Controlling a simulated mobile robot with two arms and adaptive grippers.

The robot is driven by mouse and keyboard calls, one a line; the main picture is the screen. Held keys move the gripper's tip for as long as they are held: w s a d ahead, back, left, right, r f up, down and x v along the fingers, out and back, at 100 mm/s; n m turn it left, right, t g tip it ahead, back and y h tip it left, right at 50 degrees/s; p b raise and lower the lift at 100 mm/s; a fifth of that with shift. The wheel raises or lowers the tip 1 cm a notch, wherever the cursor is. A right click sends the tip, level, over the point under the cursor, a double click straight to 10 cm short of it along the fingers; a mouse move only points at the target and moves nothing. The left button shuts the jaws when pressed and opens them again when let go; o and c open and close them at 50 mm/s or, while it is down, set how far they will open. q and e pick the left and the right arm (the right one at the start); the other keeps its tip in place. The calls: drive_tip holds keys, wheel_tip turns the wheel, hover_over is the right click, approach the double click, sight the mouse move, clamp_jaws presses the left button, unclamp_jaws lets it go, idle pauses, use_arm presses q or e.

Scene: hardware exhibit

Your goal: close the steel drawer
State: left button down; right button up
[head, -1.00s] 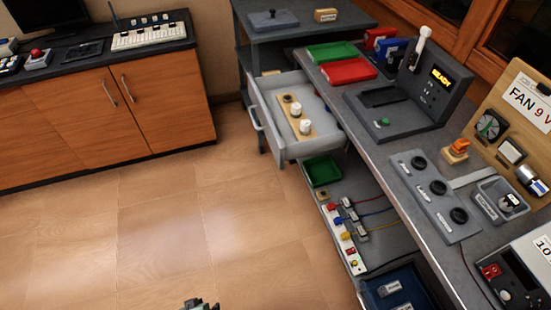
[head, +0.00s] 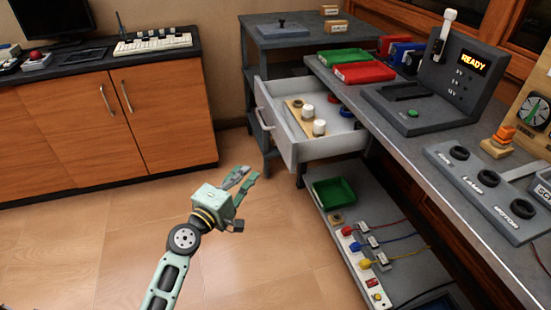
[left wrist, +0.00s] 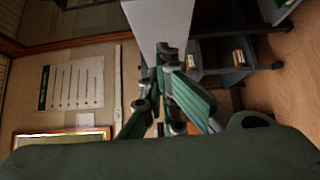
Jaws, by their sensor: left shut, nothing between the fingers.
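The steel drawer (head: 287,143) is pulled out to the left from under the long grey bench in the head view. Its bar handle (head: 263,113) faces left. A wooden block with white knobs (head: 307,112) and small coloured items lie inside it. My left gripper (head: 243,178) is shut and empty, left of the drawer front and lower in the picture, apart from the handle. In the left wrist view its fingers (left wrist: 168,85) point at a pale grey panel (left wrist: 160,22) that looks like the drawer front. My right gripper is not in view.
Below the drawer, a shelf carries a green tray (head: 335,190) and a power strip with plugs (head: 362,265). A grey side table (head: 290,38) stands behind the drawer. Wooden cabinets (head: 100,125) stand at the left. The wooden floor (head: 90,240) between is clear.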

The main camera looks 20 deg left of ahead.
use_arm(q)
drive_tip(key=w+d, duration=0.5)
drive_tip(key=w, duration=0.5)
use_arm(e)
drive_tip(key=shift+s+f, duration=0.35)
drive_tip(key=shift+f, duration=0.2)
use_arm(q)
drive_tip(key=shift+w, duration=0.1)
